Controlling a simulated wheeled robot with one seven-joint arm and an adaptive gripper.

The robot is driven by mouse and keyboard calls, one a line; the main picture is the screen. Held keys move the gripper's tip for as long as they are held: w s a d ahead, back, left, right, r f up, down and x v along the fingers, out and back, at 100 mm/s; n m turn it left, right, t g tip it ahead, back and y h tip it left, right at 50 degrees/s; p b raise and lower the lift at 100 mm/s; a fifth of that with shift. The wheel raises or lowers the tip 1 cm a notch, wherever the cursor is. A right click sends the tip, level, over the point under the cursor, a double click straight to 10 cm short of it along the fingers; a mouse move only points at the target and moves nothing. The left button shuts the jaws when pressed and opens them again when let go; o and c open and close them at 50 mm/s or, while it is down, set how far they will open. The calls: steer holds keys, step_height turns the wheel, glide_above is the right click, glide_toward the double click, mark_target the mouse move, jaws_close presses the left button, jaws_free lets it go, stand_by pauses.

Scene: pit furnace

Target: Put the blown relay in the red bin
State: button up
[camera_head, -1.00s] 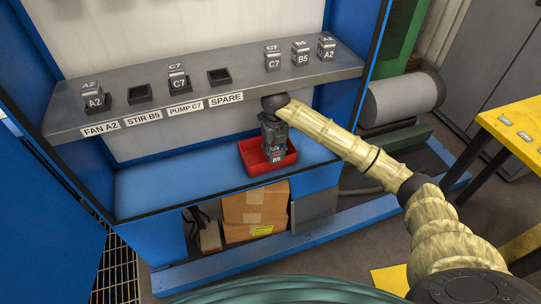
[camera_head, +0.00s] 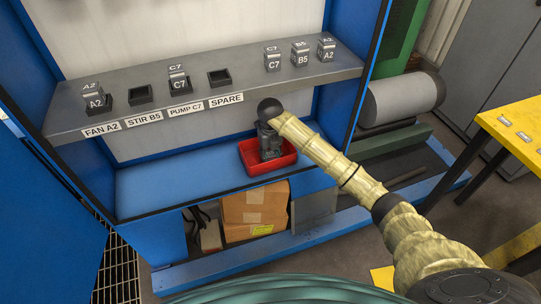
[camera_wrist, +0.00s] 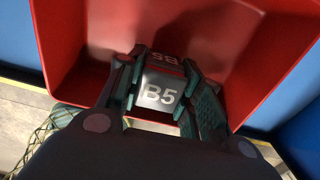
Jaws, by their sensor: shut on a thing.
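The red bin (camera_head: 249,154) stands on the blue lower shelf of the cabinet. My gripper (camera_wrist: 160,88) points down into it and is shut on a relay marked B5 (camera_wrist: 158,94). In the wrist view the relay sits between both fingers, with the red bin's walls (camera_wrist: 80,50) around it. Whether the relay touches the bin's floor I cannot tell. In the head view my gripper mostly hides the relay. The STIR B5 socket (camera_head: 140,94) on the grey shelf is empty.
The grey shelf (camera_head: 240,77) holds relay A2 (camera_head: 95,100) and relay C7 (camera_head: 179,83) in sockets. The SPARE socket (camera_head: 219,77) is empty. Relays C7 (camera_head: 273,60), B5 (camera_head: 300,55) and A2 (camera_head: 326,49) stand at its right. Cardboard boxes (camera_head: 255,208) lie below. A yellow table (camera_head: 515,125) is at right.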

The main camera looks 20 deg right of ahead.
mark_target(270, 152)
steer(key=shift+f, duration=0.2)
stand_by(0.3)
steer(key=o, duration=1.1)
steer(key=shift+c, duration=0.2)
step_height(270, 152, up, 7)
steer(key=shift+w+f, duration=0.1)
steer(key=shift+f, duration=0.1)
steer(key=shift+r, duration=0.6)
